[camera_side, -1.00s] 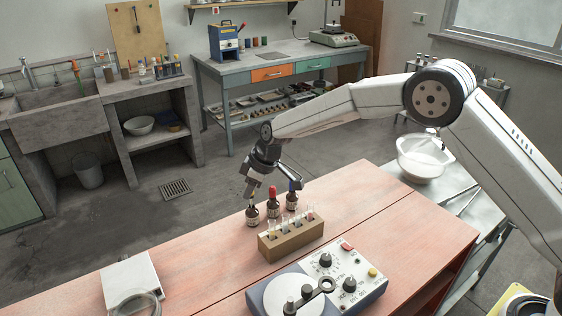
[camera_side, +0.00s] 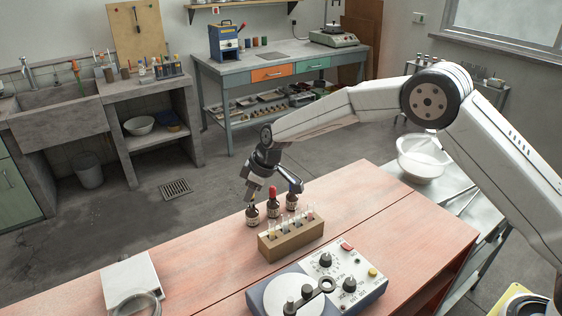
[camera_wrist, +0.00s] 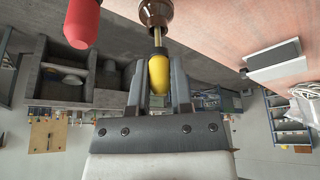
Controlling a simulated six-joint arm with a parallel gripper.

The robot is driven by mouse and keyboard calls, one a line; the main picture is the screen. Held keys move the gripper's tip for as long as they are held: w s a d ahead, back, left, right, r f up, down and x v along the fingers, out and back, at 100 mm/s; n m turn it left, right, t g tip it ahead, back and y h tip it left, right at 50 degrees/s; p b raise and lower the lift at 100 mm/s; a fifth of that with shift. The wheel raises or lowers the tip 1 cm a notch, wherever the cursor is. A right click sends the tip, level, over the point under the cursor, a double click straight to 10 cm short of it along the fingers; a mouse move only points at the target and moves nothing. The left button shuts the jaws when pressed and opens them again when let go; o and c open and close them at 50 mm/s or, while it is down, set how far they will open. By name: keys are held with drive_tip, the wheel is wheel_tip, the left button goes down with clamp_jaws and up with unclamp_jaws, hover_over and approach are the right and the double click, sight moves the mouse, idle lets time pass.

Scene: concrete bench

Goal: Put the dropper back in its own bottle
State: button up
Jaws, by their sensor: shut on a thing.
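My gripper (camera_wrist: 160,85) is shut on the yellow rubber bulb (camera_wrist: 158,72) of a dropper. Its thin glass stem (camera_wrist: 157,38) points at the mouth of a brown bottle (camera_wrist: 155,10) and overlaps it in the wrist view; I cannot tell how deep the tip is. In the side view my gripper (camera_side: 249,195) is over the leftmost of three small brown labelled bottles (camera_side: 252,216). The middle bottle (camera_side: 273,208) carries a red-bulbed dropper (camera_side: 273,191), also in the wrist view (camera_wrist: 82,22). The third bottle (camera_side: 292,202) stands to the right, its top partly hidden by my wrist.
A tan rack (camera_side: 291,240) with several glass tubes stands just in front of the bottles. A grey device with knobs (camera_side: 318,287) is nearer the front. A white box (camera_side: 130,278) with a coiled tube is at left. The bench between is clear.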

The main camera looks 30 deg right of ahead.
drive_tip(key=shift+f, duration=1)
drive_tip(key=o, duration=1.1)
drive_tip(key=shift+o, duration=0.2)
drive_tip(key=shift+r, duration=0.1)
drive_tip(key=shift+r, duration=3.45)
